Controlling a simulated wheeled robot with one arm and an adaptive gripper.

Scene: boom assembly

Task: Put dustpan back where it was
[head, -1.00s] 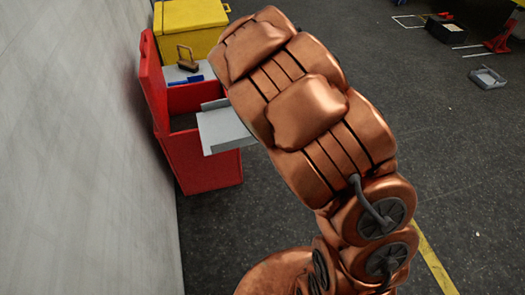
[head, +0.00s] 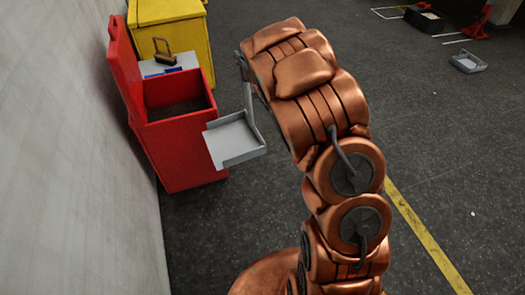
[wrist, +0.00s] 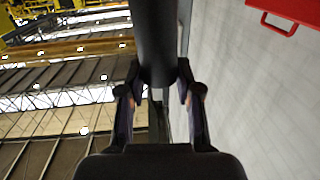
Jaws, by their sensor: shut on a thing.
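The grey dustpan (head: 236,138) hangs in the air just right of the open red bin in the head view, its pan low and its handle rising. My gripper (wrist: 158,82) is shut on the dustpan's handle; in the wrist view the dark handle (wrist: 156,35) runs up between the two fingers. In the head view my gripper (head: 243,66) is mostly hidden behind my arm. A second grey pan-like thing (head: 468,62) lies on the floor at the far right.
The red bin (head: 185,158) stands by the wall (head: 70,150) with its lid up. Behind it are a yellow bin (head: 185,45) and a brown brush-like thing (head: 164,53) on a light surface. The floor right of the yellow line (head: 430,240) is mostly clear.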

